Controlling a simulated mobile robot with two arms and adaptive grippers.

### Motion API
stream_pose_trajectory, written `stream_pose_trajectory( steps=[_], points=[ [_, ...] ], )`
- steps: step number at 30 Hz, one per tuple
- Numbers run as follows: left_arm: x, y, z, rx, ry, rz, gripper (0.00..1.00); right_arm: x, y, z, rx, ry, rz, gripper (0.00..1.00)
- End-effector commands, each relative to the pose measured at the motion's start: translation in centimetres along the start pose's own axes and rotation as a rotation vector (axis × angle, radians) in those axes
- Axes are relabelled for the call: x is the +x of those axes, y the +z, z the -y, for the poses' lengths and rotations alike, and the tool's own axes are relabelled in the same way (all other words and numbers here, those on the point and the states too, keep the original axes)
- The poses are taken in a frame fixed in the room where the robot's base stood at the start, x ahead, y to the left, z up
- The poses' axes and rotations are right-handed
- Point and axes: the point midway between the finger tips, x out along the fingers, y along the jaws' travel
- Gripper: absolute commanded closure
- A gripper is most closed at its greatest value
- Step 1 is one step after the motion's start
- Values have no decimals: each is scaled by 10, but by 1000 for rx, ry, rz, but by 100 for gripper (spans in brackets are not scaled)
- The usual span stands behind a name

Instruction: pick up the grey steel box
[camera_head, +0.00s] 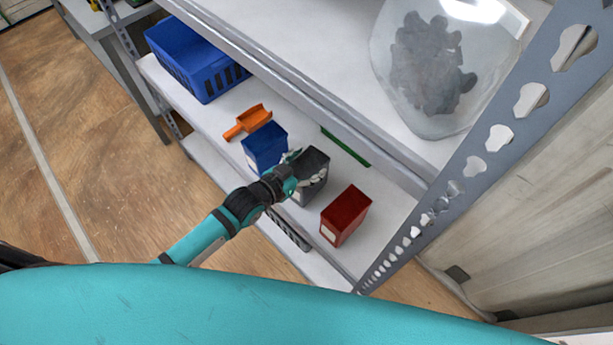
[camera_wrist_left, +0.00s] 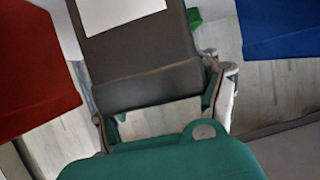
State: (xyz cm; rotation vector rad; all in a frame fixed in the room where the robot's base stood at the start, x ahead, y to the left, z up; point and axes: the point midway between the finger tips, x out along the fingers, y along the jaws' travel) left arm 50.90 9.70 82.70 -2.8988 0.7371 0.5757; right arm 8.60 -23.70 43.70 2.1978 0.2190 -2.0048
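The grey steel box (camera_head: 313,168) stands on the lower shelf board between a blue box and a red box. In the left wrist view the grey box (camera_wrist_left: 145,55) shows close up, with a pale label. My left gripper (camera_head: 300,172) is at the box. Its two fingers (camera_wrist_left: 160,100) are apart, one on each side of the box's near end. They lie very close to its sides; whether they press on it I cannot tell. The gripper hides part of the box in the head view. My right gripper is not in view.
The blue box (camera_head: 265,147) stands left of the grey box and the red box (camera_head: 345,215) right of it. An orange scoop (camera_head: 249,122) and a blue basket (camera_head: 190,57) are farther left. The upper shelf with a clear container (camera_head: 384,100) overhangs behind. A perforated post (camera_head: 470,165) stands at right.

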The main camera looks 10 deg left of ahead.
Motion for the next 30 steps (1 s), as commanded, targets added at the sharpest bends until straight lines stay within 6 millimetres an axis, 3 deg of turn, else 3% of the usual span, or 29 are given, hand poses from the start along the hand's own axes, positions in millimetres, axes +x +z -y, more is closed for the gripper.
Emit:
stream_pose_trajectory(
  steps=[1,9,19,30],
  points=[
    [0,1,0,0,0,1,58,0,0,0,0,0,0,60],
    [0,1,0,0,0,2,92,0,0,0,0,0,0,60],
    [-3,-10,0,2,0,-6,93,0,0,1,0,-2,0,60],
    [-29,-73,0,2,0,-9,93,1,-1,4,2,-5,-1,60]
  ],
)
